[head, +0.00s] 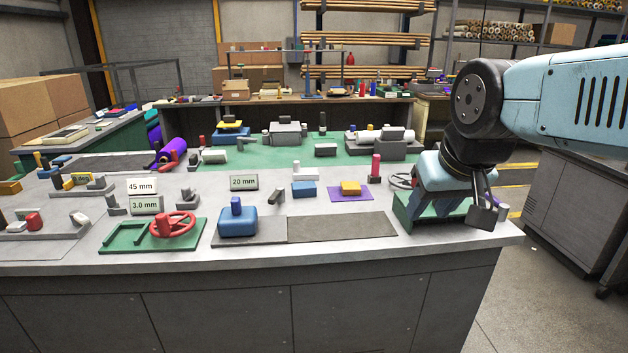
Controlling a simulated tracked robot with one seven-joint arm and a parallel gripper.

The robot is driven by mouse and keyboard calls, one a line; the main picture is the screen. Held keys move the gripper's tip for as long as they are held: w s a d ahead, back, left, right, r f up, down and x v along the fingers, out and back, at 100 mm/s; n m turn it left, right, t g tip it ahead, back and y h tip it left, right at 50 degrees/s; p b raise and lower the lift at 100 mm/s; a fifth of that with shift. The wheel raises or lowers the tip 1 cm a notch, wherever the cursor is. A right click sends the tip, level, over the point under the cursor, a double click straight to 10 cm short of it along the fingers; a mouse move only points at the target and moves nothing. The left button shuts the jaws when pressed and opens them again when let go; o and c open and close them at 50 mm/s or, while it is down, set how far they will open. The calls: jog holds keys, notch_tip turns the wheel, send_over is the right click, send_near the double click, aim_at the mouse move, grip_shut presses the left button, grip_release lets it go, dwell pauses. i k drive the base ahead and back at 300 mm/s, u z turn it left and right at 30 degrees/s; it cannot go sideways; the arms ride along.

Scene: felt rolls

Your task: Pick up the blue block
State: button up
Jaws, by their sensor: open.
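Several blue pieces show on the grey bench, and I cannot tell which one the task means. A larger rounded blue block with an upright blue peg (237,221) sits nearer the front edge on a grey plate. My gripper (470,208) is at the right end of the bench, pointing down, open, well to the right of both blocks. One dark finger shows clearly; the other is partly hidden. No held object is visible.
A green bracket (402,212) stands under my gripper at the bench's right end. A yellow block (351,188) lies on the purple mat (339,197), with a red peg (376,167) behind. A red handwheel (174,225) is at front left. The dark plate (342,229) is bare.

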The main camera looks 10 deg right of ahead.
aim_at(304, 190)
jog(key=u, duration=0.05)
jog(key=i, duration=0.95)
jog(key=u, duration=0.3)
